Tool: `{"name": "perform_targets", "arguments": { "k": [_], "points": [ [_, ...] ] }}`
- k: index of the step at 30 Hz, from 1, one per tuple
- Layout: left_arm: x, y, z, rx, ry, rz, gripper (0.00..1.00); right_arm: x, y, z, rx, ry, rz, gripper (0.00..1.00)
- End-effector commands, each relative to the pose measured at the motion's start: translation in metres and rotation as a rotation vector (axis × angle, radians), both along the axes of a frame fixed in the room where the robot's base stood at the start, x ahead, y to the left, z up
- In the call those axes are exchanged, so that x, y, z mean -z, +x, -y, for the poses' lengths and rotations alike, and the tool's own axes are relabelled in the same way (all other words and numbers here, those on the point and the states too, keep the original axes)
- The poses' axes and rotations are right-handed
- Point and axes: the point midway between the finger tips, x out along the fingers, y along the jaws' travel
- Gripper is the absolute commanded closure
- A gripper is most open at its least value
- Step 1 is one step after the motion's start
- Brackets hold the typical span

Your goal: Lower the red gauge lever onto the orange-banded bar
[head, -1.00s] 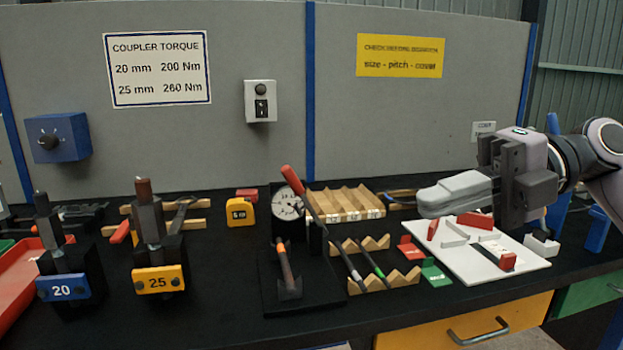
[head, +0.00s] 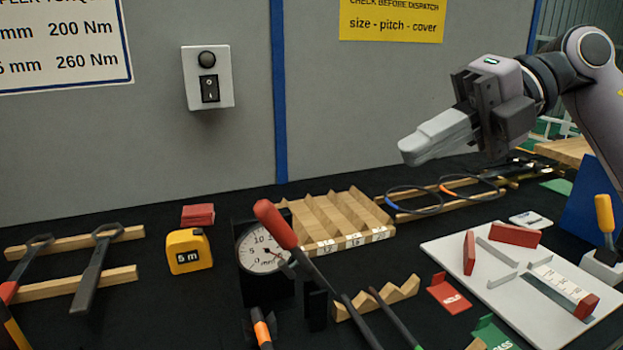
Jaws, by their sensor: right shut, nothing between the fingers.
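The red gauge lever (head: 276,224) is raised and tilted, its red grip at the upper left, crossing in front of the gauge's white dial (head: 258,254). The orange-banded bar (head: 262,328) lies below the dial, with its orange band showing; its near end is cut off by the bottom edge. The lever's grip is clear above the bar. My right gripper (head: 408,151) is shut and empty, in the air to the right of the lever and above the table, apart from it. My left gripper is not in view.
A wooden notched rack (head: 385,298) with dark bars stands right of the gauge. A wooden stepped block (head: 340,220) is behind it, and a yellow tape measure (head: 188,251) is to its left. A white board (head: 470,262) with red pieces lies at the right.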

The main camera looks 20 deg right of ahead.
Motion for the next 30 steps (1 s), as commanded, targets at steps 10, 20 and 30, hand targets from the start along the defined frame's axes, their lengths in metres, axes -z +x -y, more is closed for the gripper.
{"name": "perform_targets", "arguments": {
  "k": [10, 20, 30],
  "points": [
    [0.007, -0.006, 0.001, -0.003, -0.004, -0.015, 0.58, 0.025, 0.007, -0.045, -0.007, 0.000, -0.002, 1.00],
    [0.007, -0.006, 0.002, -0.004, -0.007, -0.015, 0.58, 0.055, 0.018, -0.102, -0.006, 0.002, 0.000, 1.00],
    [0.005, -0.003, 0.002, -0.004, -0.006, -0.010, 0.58, 0.066, 0.023, -0.121, -0.002, 0.001, -0.001, 1.00]
  ]
}}
